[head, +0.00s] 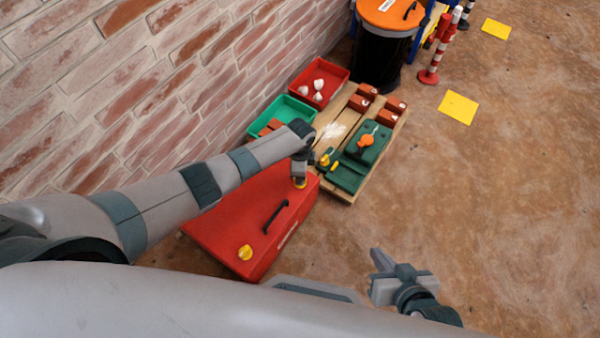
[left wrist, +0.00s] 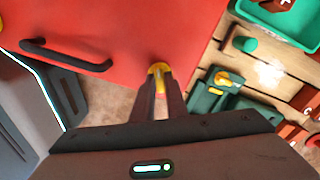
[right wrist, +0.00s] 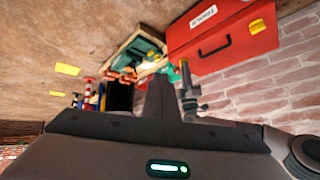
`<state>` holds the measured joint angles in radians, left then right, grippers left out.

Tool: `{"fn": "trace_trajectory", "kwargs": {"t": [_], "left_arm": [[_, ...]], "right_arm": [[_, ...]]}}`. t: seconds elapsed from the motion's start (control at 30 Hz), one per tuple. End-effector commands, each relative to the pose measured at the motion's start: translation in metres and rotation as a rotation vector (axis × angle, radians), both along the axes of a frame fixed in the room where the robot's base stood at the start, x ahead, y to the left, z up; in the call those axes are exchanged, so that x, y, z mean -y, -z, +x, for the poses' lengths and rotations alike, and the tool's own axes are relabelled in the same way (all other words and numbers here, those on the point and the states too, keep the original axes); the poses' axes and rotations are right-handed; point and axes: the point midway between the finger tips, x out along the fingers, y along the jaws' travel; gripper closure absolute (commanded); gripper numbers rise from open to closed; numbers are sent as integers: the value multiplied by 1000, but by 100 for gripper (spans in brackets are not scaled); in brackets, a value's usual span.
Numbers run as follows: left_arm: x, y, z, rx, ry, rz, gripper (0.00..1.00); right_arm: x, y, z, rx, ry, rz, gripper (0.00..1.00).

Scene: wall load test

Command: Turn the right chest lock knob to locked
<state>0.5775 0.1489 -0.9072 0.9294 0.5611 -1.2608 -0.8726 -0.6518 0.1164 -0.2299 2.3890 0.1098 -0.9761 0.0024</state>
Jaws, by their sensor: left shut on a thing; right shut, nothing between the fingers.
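The red chest (head: 225,220) lies by the brick wall with a black handle (head: 275,217) and two yellow knobs. My left gripper (head: 299,176) is shut on the right knob (head: 300,184); in the left wrist view the fingertips (left wrist: 160,84) close on this yellow knob (left wrist: 158,69), whose lock setting I cannot read. The other knob (head: 245,253) is at the chest's near end, untouched; it also shows in the right wrist view (right wrist: 257,26). My right gripper (head: 378,260) is shut and empty, above the floor to the right of the chest.
A wooden pallet (head: 347,195) beyond the chest bears a green box (head: 366,143) with an orange knob and several red bricks. A green bin (head: 262,115) and a red bin (head: 334,76) stand by the wall. A black barrel (head: 380,55) is behind.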

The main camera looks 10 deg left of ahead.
Motion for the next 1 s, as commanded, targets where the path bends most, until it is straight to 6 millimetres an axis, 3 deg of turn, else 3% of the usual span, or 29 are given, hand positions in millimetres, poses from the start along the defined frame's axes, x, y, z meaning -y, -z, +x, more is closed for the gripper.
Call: {"fn": "trace_trajectory", "kwargs": {"t": [1.0], "left_arm": [[1,-1,-1,-4,-916,2,100]], "right_arm": [[60,11,-34,-309,33,-202,100]]}}
